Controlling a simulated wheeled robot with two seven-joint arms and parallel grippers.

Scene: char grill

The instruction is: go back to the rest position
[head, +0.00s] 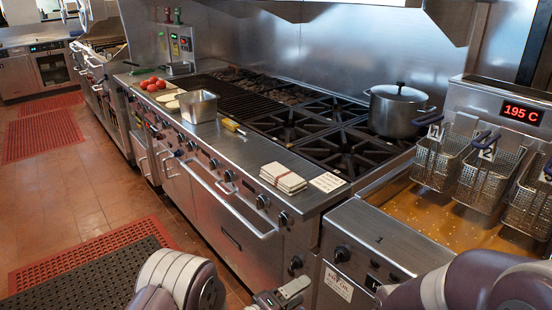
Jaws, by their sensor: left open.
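My left gripper (283,295) shows at the bottom edge, partly cut off, in front of the range. It is open, and I see nothing between its fingers. A white and purple part of my left arm shows to its left. My right arm crosses the bottom right corner, and its gripper is out of the picture.
The long steel range (240,150) holds tomatoes (153,83), a metal pan (198,106), folded cloths (283,178) and a lidded pot (398,110). A fryer with hanging baskets (440,160) stands right, its display (521,113) reading 195 C. Floor mats (95,260) lie left.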

